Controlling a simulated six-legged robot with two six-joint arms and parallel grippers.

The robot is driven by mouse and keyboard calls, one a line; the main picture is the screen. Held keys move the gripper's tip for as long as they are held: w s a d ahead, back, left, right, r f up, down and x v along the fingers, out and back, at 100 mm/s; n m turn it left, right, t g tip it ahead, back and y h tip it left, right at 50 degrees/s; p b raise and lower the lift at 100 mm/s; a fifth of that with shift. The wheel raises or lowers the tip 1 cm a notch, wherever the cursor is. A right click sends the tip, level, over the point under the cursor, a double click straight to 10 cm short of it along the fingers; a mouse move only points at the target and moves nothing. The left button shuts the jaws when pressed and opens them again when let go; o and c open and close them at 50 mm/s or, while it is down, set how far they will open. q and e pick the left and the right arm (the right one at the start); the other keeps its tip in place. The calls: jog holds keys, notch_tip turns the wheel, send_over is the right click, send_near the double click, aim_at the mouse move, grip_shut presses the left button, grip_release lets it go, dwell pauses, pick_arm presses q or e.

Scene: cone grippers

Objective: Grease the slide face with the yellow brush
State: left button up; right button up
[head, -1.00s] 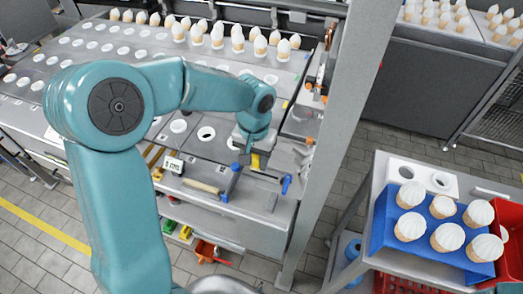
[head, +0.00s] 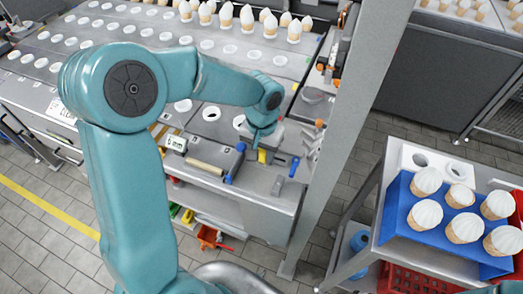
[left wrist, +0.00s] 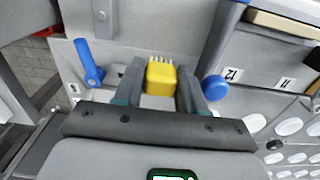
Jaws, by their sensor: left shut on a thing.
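My left gripper (head: 262,147) is at the front right of the machine bench in the head view, partly hidden by its own wrist. It is shut on the yellow brush (head: 262,156). In the left wrist view the brush (left wrist: 161,76) sits between the two dark fingers of the gripper (left wrist: 160,88), with pale bristles pointing away from the palm. A bare grey metal surface (left wrist: 150,28) lies beyond the bristles. I cannot tell whether the bristles touch it, or which surface is the slide face. My right gripper is not in view.
A blue lever (left wrist: 88,62) and a blue knob (left wrist: 215,88) flank the gripper. A grey post (head: 350,140) stands to the right. A cart carries a blue tray (head: 395,215) of cones. Number plates 11 and 12 lie on the right in the wrist view.

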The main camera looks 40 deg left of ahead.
pick_arm(q)
jog(key=shift+s+a+r, duration=0.1)
jog(key=shift+s, duration=0.15)
jog(key=shift+w, duration=0.25)
jog(key=shift+f, duration=0.2)
jog(key=shift+s+f+b, duration=0.15)
jog(key=shift+s+b, duration=0.05)
jog(key=shift+b, duration=0.15)
jog(key=shift+w+f, duration=0.1)
jog(key=shift+f, duration=0.1)
jog(key=shift+f+b, duration=0.15)
jog(key=shift+b, duration=0.15)
jog(key=shift+f+b, duration=0.3)
jog(key=shift+f, duration=0.05)
